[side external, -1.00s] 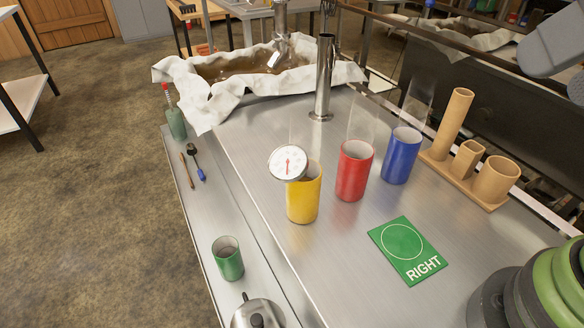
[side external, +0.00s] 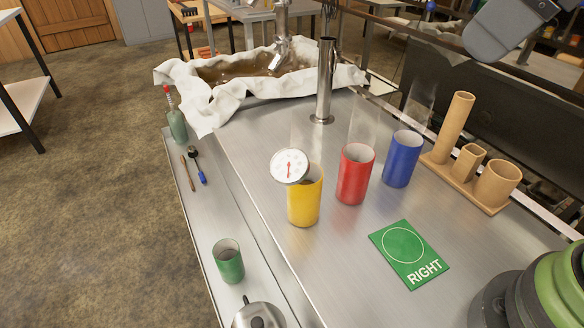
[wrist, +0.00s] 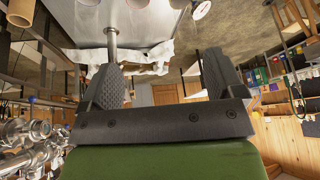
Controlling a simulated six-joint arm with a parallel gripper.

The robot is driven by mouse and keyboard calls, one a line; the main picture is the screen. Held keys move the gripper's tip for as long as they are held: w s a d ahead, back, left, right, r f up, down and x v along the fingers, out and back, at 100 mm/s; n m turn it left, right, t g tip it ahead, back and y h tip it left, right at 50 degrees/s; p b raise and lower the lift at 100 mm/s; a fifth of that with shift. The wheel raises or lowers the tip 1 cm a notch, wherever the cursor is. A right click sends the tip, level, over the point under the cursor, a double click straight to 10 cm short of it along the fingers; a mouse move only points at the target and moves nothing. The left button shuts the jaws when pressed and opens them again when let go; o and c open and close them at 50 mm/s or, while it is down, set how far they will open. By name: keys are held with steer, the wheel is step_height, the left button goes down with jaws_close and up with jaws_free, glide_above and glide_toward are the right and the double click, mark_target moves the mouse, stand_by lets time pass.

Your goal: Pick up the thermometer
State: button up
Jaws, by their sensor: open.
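The thermometer has a round white dial (side external: 289,166) with a red needle, tilted at the rim of a yellow cup (side external: 304,200). Its stem is hidden, seemingly inside the cup. In the wrist view, a pale disc (wrist: 200,8) at the top edge looks like the dial, cut off by the frame. My gripper (wrist: 163,68) shows in the wrist view with its two dark fingers wide apart and nothing between them. It is apart from the thermometer. In the side view I cannot make out the fingers.
A red cup (side external: 355,174) and a blue cup (side external: 402,158) stand right of the yellow one. A metal post (side external: 325,85) rises behind. A wooden holder (side external: 472,165) stands at right. A green RIGHT mat (side external: 408,275) lies in front. A green cup (side external: 228,262) is on the lower ledge.

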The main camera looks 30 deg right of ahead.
steer(key=w+a+f+n+g, duration=0.1)
steer(key=w+a+n+g, duration=0.1)
steer(key=w+a+n, duration=0.3)
steer(key=n+g+h, duration=0.2)
steer(key=n+g, duration=0.1)
steer(key=n, duration=1.1)
glide_above(292, 160)
steer(key=f, duration=1)
steer(key=shift+d, duration=0.4)
steer(key=f, duration=0.4)
steer(key=shift+a+f, duration=0.2)
steer(key=shift+f, duration=0.1)
steer(key=shift+a+f, duration=0.15)
steer(key=shift+f, duration=2.9)
steer(key=c, duration=0.9)
steer(key=shift+o, duration=0.2)
steer(key=shift+r, duration=0.1)
step_height(292, 160, up, 15)
